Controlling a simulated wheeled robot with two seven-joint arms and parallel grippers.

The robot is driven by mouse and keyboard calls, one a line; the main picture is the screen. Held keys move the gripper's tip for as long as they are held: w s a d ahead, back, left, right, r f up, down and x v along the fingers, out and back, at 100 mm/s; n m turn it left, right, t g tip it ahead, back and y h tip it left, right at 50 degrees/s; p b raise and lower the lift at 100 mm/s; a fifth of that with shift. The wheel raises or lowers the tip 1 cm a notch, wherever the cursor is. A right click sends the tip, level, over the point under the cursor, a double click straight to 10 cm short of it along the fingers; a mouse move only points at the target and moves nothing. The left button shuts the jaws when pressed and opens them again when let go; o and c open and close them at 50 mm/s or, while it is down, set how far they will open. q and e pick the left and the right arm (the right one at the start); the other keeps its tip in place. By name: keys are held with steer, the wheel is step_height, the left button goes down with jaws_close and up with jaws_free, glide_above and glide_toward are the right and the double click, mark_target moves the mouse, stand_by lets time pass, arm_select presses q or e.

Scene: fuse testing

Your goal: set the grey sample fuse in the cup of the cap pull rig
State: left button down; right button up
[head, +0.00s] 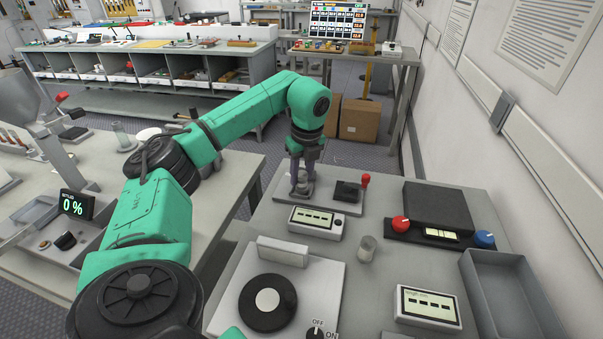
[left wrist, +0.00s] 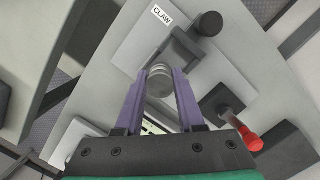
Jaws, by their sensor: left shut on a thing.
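My left gripper (head: 302,178) is at the cap pull rig (head: 345,205), above the left part of its grey base plate. The left wrist view shows its two purple fingers (left wrist: 160,90) closed on the grey sample fuse (left wrist: 159,80), a short round grey piece. The rig's plate in that view (left wrist: 125,50) carries a CLAW label and a black block (left wrist: 183,50) close by the fuse. A small grey round shape shows under the fingertips in the head view. I cannot tell whether the fuse rests in the cup, as the cup is not clearly seen. My right gripper is not in view.
The rig's red-knobbed lever (head: 366,180) stands right of the gripper. A display box (head: 316,222) lies in front of the rig, with a small glass-like cylinder (head: 367,248) nearby. A round black plate device (head: 267,302), a black box (head: 438,208) and a grey tray (head: 508,295) take up more bench.

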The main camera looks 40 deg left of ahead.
mark_target(303, 173)
arm_select(q)
steer(key=shift+f, duration=0.4)
steer(key=c, duration=0.5)
jaws_free()
steer(key=shift+o, duration=0.3)
steer(key=shift+s+r, duration=0.1)
steer(key=shift+r, duration=0.15)
steer(key=shift+r, duration=0.25)
steer(key=r, duration=0.2)
steer(key=d+r, duration=0.1)
steer(key=r, duration=0.2)
steer(key=shift+r, duration=0.1)
step_height(303, 173, up, 8)
steer(key=d+p, duration=0.1)
steer(key=p, duration=0.4)
steer(key=shift+s+r, duration=0.15)
steer(key=shift+s, duration=0.2)
